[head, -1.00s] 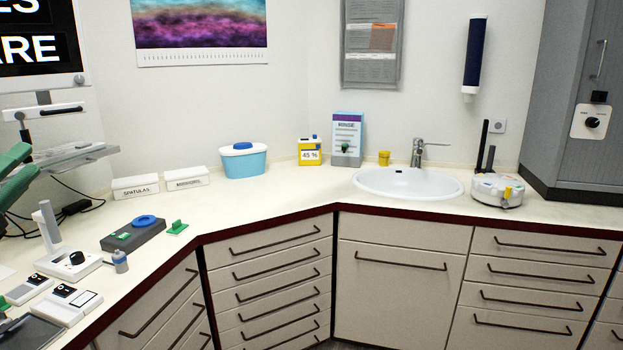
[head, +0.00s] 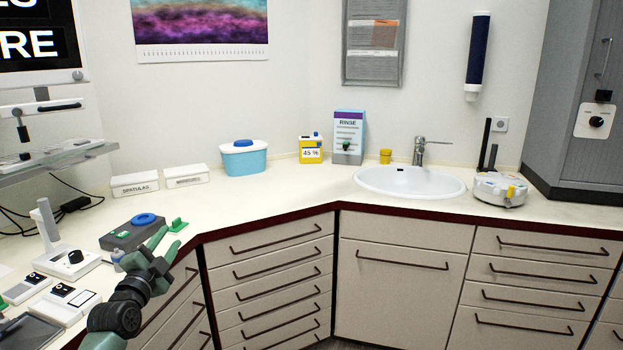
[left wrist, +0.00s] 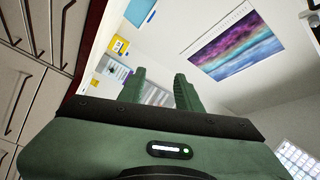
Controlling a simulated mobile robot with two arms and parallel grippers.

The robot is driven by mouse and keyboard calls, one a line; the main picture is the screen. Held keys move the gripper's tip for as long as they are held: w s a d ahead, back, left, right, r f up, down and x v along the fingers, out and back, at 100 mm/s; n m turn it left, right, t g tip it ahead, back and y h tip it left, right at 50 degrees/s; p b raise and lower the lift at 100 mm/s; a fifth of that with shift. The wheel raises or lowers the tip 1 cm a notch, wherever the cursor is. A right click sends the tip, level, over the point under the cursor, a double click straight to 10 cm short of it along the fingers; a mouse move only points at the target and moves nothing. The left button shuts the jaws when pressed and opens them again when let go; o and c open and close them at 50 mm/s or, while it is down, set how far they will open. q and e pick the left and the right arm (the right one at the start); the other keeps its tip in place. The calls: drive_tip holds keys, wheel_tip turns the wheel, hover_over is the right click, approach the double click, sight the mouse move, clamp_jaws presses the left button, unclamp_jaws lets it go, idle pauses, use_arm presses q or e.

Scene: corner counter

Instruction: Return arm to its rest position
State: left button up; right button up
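My left arm comes in at the lower left of the head view. Its green left gripper (head: 168,240) is beside the front edge of the left counter, near the grey device with the blue ring. In the left wrist view the two green fingers (left wrist: 160,88) stand apart with nothing between them. The gripper is open and empty. My right gripper is not in view.
A glass shelf (head: 60,160) hangs at far left. The counter before the sink (head: 380,193) is clear.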

use_arm(q)
drive_tip(key=s+d+f+n+g+y, duration=0.1)
drive_tip(key=s+f+n+g, duration=0.15)
drive_tip(key=f, duration=0.75)
drive_tip(key=s+f+n+g, duration=0.15)
drive_tip(key=f+n, duration=0.25)
drive_tip(key=f, duration=0.6)
drive_tip(key=s+d+f+n+g+y, duration=0.1)
drive_tip(key=s+f+n+g, duration=0.2)
drive_tip(key=f, duration=0.7)
drive_tip(key=s+d+f+n+g, duration=0.1)
drive_tip(key=s+f, duration=0.6)
drive_tip(key=f, duration=0.3)
drive_tip(key=s+d+f+g, duration=0.2)
drive_tip(key=s+f, duration=0.6)
drive_tip(key=f, duration=0.2)
drive_tip(key=s+d+f+g+h, duration=0.1)
drive_tip(key=s+f+g, duration=0.1)
drive_tip(key=s+f, duration=0.7)
drive_tip(key=s+d+f+g, duration=0.2)
drive_tip(key=s+f, duration=0.3)
drive_tip(key=s, duration=0.7)
drive_tip(key=s+d+f+g, duration=0.1)
drive_tip(key=s+f+g, duration=0.1)
drive_tip(key=s, duration=1)
drive_tip(key=s+d+f+g, duration=0.2)
drive_tip(key=s+f, duration=0.2)
drive_tip(key=s, duration=0.9)
drive_tip(key=shift+d, duration=0.2)
